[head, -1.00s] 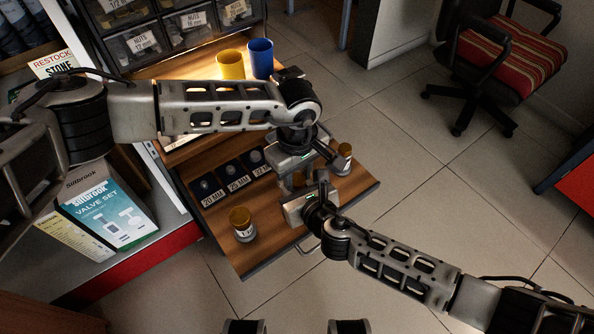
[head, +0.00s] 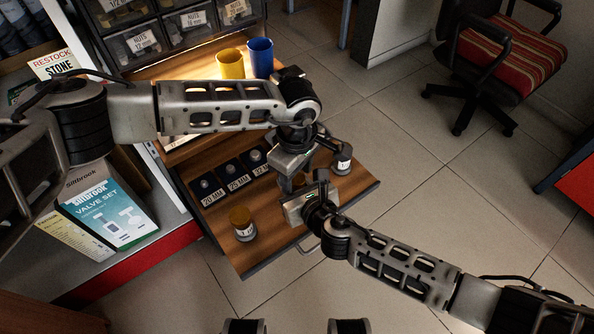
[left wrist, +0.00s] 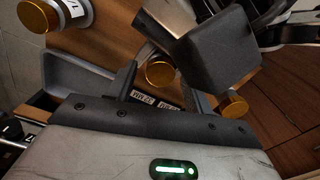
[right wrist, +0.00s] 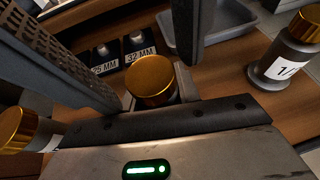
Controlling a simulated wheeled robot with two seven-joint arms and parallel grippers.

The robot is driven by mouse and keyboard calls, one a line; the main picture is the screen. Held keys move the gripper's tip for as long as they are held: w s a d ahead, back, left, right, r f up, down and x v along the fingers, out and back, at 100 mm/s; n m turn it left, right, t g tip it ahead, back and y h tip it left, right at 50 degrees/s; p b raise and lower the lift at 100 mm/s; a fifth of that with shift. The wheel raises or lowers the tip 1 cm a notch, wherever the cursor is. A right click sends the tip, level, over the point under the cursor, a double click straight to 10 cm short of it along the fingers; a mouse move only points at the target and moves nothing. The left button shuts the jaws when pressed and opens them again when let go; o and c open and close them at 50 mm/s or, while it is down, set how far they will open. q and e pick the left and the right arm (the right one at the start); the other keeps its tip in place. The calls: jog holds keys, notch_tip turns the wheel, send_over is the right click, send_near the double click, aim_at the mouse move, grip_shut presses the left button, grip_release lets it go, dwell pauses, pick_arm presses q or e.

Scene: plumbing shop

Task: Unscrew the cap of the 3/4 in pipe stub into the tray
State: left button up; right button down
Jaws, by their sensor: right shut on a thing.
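The middle stub stands between my grippers in the head view, mostly hidden by them; its label is not visible. Its brass cap (right wrist: 152,78) shows between my right fingers, and in the left wrist view the cap (left wrist: 160,74) lies between my left fingers. My right gripper (head: 299,200) is shut on this stub, low down. My left gripper (head: 299,171) is above it, open, with gaps on both sides of the cap. A grey tray (right wrist: 228,18) shows in the right wrist view; the left arm hides it in the head view.
One capped stub (head: 243,227) stands at the shelf's near left, another (head: 343,163) at the right edge, close to my left gripper. Labelled size plates (head: 232,173) lie behind. Yellow (head: 230,65) and blue (head: 260,58) cups stand at the back.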

aim_at(297, 178)
pick_arm(q)
notch_tip(297, 178, up, 4)
jog(key=shift+r, duration=0.4)
jog(key=shift+c, duration=0.4)
notch_tip(297, 178, up, 3)
jog(key=m, duration=0.3)
jog(key=shift+f, duration=0.1)
jog(key=shift+s, duration=0.1)
notch_tip(297, 178, down, 8)
jog(key=shift+r, duration=0.2)
